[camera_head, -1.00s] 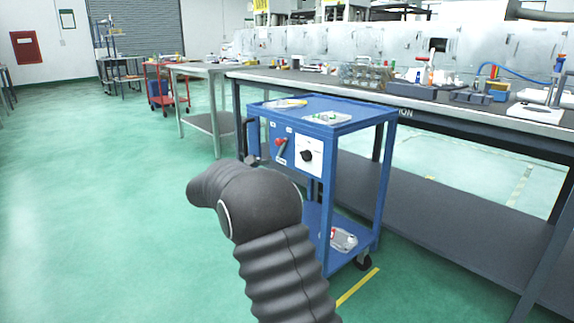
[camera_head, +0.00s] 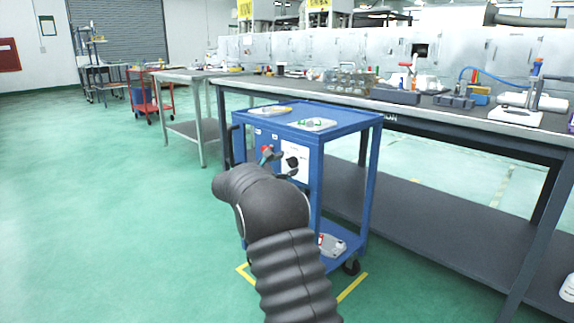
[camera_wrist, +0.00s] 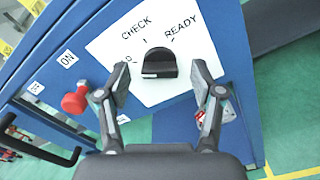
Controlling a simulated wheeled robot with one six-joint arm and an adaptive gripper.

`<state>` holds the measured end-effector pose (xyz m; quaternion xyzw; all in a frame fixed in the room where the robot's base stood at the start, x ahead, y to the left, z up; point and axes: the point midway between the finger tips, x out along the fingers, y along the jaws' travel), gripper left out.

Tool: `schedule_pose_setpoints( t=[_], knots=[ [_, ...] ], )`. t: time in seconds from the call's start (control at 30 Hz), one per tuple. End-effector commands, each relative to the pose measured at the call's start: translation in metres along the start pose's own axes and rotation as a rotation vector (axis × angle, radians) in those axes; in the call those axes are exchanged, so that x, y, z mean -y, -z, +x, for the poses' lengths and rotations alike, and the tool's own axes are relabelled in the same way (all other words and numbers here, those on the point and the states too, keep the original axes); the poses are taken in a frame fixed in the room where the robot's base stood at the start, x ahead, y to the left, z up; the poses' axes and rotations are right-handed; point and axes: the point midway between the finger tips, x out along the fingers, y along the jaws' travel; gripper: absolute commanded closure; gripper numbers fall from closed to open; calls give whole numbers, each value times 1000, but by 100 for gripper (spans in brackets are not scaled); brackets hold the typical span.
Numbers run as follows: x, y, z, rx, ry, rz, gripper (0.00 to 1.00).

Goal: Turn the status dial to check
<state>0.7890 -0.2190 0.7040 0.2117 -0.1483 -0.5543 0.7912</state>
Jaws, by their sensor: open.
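The status dial (camera_wrist: 158,62) is a black round knob on a white plate (camera_wrist: 181,91), lettered CHECK at upper left and READY at upper right. I cannot tell which mark it points to. My gripper (camera_wrist: 163,80) is open, with one finger on each side of the dial and apart from it; the fingertips sit slightly lower in the picture. In the head view the dial (camera_head: 292,161) is on the side panel of a blue cart (camera_head: 345,122), with my arm reaching up to it and hiding part of the panel.
A red-knobbed lever (camera_wrist: 75,102) stands out left of the dial plate, near my left finger, beside an ON label (camera_wrist: 67,58). The cart's black handle (camera_wrist: 45,147) is at lower left. A long workbench (camera_head: 450,118) stands behind the cart. Green floor is open at left.

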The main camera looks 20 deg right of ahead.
Motion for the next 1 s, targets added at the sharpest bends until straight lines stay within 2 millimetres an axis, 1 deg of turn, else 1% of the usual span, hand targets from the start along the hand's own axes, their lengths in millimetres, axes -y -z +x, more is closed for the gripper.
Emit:
schedule_pose_setpoints(
  t=[0.03, 0.17, 0.47, 0.5, 0.57, 0.6, 0.67, 0.7, 0.77, 0.8, 1.0],
  knots=[
    [0, 0, 5, 1, 1, 0, 33],
    [0, -1, 12, 0, 1, 1, 33],
    [0, 0, 13, 0, 0, 1, 33],
    [0, 0, 13, 0, 0, 1, 43],
    [0, 0, 13, 0, 0, 1, 58],
    [0, 0, 13, 0, 0, 1, 68],
    [0, 0, 13, 0, 1, 1, 83],
    [0, 0, 13, 0, 1, 1, 93],
    [0, 0, 13, 0, 1, 1, 93],
    [0, 0, 10, 0, 0, 1, 93],
    [1, 1, 12, 0, 1, 21, 93]
  ],
)
